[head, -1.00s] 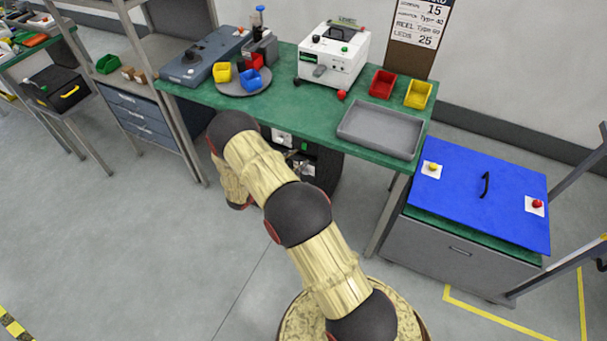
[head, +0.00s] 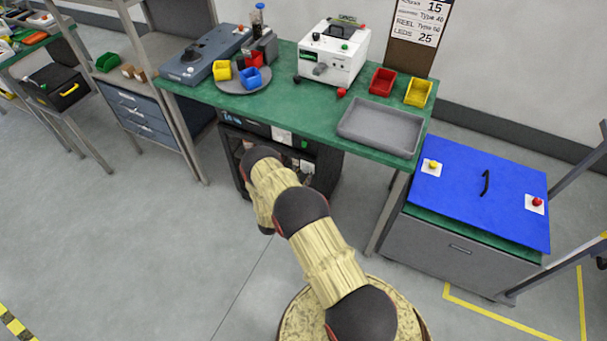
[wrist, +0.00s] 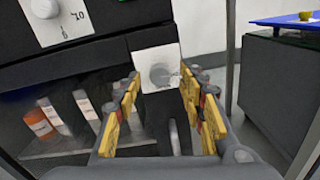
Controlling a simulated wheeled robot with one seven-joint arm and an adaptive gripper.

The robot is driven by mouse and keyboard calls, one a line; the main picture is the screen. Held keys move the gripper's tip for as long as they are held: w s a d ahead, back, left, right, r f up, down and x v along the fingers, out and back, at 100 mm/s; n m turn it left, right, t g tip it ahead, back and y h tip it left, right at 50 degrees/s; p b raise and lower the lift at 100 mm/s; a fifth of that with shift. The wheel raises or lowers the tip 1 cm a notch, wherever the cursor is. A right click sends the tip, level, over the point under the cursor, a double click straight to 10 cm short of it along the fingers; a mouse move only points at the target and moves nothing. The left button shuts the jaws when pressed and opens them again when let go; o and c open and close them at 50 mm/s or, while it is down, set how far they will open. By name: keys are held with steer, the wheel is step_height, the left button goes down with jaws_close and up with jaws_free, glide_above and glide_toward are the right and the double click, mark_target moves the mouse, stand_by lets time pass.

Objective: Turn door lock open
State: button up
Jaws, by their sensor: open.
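In the wrist view, a white square plate with a round grey knob (wrist: 160,76), which looks like the door lock, is on the front of a black cabinet (wrist: 85,75). My gripper (wrist: 161,90) is open, with its yellow-padded fingers to the left and right of the knob in the picture. Nothing is held, and I cannot tell whether the fingers reach the knob's depth. A grey upright handle (wrist: 174,137) shows below the plate. In the head view, the cabinet (head: 232,152) stands under the green bench, and my arm hides part of it and most of the gripper.
A dial (wrist: 45,10) with printed marks is on the upper panel. Orange and white items (wrist: 62,118) sit inside the cabinet. The green bench (head: 290,100) overhangs it. A grey cabinet with a blue lid (head: 480,195) stands right.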

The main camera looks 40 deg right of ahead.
steer(key=shift+x, duration=0.9)
steer(key=shift+c, duration=1.3)
steer(key=c, duration=0.7)
jaws_close()
